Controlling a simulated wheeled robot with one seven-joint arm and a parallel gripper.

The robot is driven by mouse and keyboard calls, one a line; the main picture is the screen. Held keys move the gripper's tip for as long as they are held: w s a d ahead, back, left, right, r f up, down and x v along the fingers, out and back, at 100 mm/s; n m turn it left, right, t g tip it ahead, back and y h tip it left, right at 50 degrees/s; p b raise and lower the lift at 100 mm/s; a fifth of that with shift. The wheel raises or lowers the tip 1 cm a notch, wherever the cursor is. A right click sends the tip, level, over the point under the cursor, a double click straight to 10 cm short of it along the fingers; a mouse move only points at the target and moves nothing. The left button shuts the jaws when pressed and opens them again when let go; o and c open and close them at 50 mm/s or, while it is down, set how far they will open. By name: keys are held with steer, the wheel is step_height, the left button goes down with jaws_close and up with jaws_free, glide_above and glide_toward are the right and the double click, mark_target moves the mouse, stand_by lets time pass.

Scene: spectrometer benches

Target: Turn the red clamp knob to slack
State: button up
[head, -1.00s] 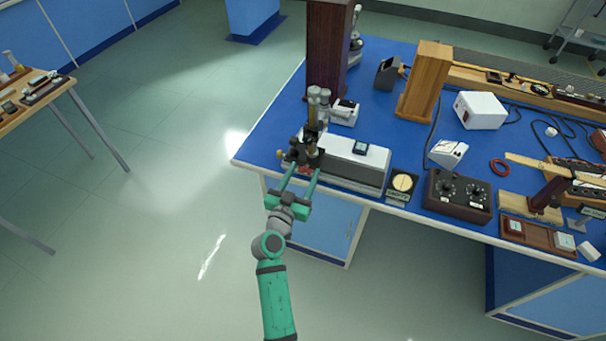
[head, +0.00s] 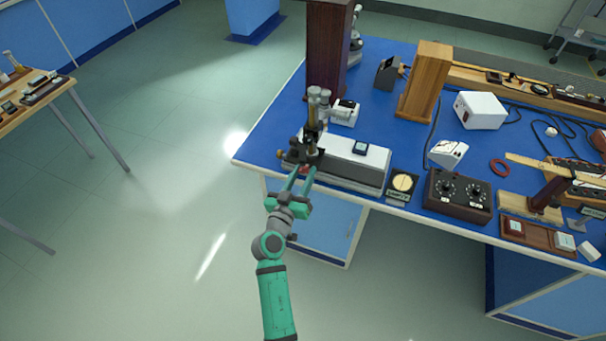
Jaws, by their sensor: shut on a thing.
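The red clamp knob (head: 304,169) shows as a small red patch low on the front of a dark and brass instrument (head: 312,130) at the near left corner of the blue bench. My gripper (head: 302,175) reaches up to it from the front, with green fingers closed in on the knob from both sides. The fingers hide most of the knob, so its turn angle cannot be read.
A long grey-white box (head: 352,160) stands right beside the instrument. A dial marked on a dark plate (head: 403,184) and a brown two-knob box (head: 458,191) sit farther right. A tall dark wooden block (head: 328,50) stands behind.

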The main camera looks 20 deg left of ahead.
steer(key=shift+f+n, duration=0.1)
steer(key=shift+n, duration=7.5)
steer(key=shift+s, duration=0.1)
steer(key=o, duration=1.1)
steer(key=s, duration=1)
steer(key=shift+s+a, duration=0.2)
steer(key=shift+s, duration=0.2)
